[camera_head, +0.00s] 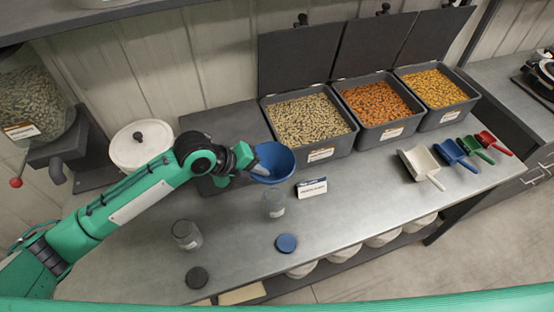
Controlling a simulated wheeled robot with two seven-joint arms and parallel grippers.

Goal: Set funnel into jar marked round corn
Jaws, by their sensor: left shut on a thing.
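A blue funnel (275,160) is in my left gripper (246,160), which is shut on it at its left side. The funnel is tilted toward the camera, above and close to a clear jar (274,205) on the metal bench; I cannot tell whether its spout meets the jar's mouth. A second clear jar (186,235) stands to the left, nearer the front. Both jars have small labels too small to read. My right gripper is out of view.
A blue lid (286,243) and a dark lid (197,277) lie on the bench (350,215). A small label card (312,188) stands right of the jar. Open grey bins of seed (310,122) line the back. Coloured scoops (455,153) lie at right, and a white tub (140,145) stands at left.

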